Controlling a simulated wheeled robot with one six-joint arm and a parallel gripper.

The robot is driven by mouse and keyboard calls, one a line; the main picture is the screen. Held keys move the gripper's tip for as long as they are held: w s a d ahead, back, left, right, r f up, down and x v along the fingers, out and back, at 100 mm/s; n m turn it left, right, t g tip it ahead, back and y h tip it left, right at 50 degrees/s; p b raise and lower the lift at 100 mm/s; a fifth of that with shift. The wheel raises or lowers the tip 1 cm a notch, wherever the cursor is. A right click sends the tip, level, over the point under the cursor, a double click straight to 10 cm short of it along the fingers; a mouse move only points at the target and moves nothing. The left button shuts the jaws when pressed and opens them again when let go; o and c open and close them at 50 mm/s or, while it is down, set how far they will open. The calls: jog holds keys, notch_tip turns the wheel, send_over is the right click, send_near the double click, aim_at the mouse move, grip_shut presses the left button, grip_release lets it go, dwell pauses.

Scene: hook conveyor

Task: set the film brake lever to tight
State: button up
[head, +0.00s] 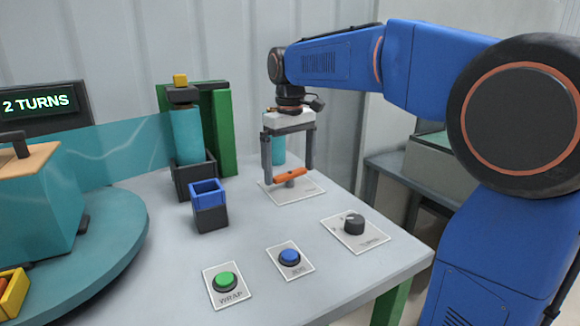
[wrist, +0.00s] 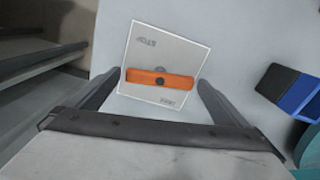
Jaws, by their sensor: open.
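An orange lever (head: 291,174) sits on a dark pivot over a white plate (head: 313,188) on the grey table. In the head view my gripper (head: 289,178) is directly above and around it, pointing down, with its two fingers apart. In the wrist view the lever (wrist: 160,78) lies across the plate (wrist: 150,30), between and just beyond the fingertips (wrist: 153,92). The gripper is open and holds nothing. Lettering on the plate is too small to read surely. I cannot tell whether a finger touches the lever.
A knob (head: 354,223) on a plate, a blue button (head: 289,257) and a green button (head: 225,281) are nearer the front. A blue and black holder (head: 209,205) and a film roll post (head: 188,135) stand to the left. A turntable (head: 125,240) carries a wrapped load.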

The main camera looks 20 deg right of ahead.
aim_at(290, 173)
jog(key=c, duration=0.9)
jog(key=shift+m, duration=1.2)
jog(key=o, duration=0.9)
jog(key=shift+r, duration=0.1)
notch_tip(290, 173, up, 17)
jog(key=shift+r, duration=0.15)
